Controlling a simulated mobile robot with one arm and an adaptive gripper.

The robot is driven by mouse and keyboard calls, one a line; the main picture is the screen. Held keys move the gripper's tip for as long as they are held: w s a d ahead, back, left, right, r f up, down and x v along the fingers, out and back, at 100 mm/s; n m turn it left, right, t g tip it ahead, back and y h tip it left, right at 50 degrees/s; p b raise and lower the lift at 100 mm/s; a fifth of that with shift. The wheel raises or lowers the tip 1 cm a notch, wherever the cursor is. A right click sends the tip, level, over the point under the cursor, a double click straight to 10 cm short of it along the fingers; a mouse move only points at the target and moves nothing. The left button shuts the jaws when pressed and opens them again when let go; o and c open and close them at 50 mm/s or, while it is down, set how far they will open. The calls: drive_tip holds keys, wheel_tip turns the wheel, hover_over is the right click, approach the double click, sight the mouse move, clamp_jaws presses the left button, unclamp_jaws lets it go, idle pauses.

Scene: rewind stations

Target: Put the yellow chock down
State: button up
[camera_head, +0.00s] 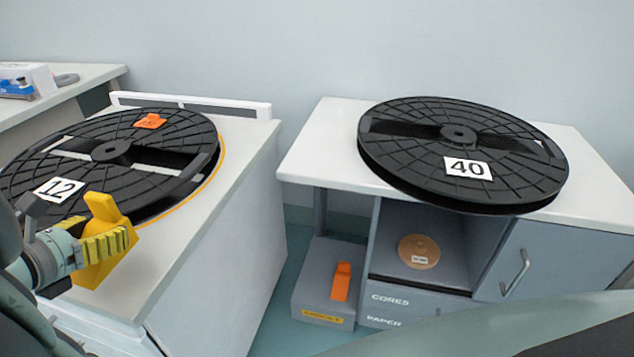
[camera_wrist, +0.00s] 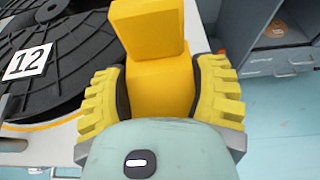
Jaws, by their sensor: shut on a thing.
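The yellow chock (camera_head: 101,208) is in my gripper (camera_head: 108,245), at the front edge of the left station's white top. In the wrist view the chock (camera_wrist: 160,85) sits between the two yellow ribbed fingers of my gripper (camera_wrist: 160,95), which are shut on its sides. Its upright part points away from the palm. I cannot tell whether its underside touches the white top. The black reel marked 12 (camera_head: 112,152) lies just behind it and also shows in the wrist view (camera_wrist: 60,60).
An orange chock (camera_head: 150,121) lies on reel 12. The right station (camera_head: 318,150) carries a reel marked 40 (camera_head: 440,185), overhanging its front edge. A grey box (camera_head: 310,290) with an orange chock (camera_head: 341,282) stands on the floor between the stations. White surface (camera_head: 215,225) right of reel 12 is bare.

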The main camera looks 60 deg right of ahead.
drive_tip(key=d, duration=0.2)
drive_tip(key=w+d, duration=0.1)
drive_tip(key=d, duration=0.3)
drive_tip(key=shift+w+d+f, duration=0.3)
drive_tip(key=shift+w+d, duration=0.1)
drive_tip(key=shift+w+d+f, duration=0.15)
drive_tip(key=shift+d, duration=0.45)
wheel_tip(320, 180, down, 4)
drive_tip(key=shift+a+r+b, duration=0.1)
drive_tip(key=shift+r+b, duration=0.15)
drive_tip(key=shift+b, duration=0.65)
drive_tip(key=shift+r, duration=0.1)
drive_tip(key=o, duration=1.3)
drive_tip(key=shift+w, duration=0.1)
drive_tip(key=shift+o, duration=0.2)
drive_tip(key=shift+a, duration=0.1)
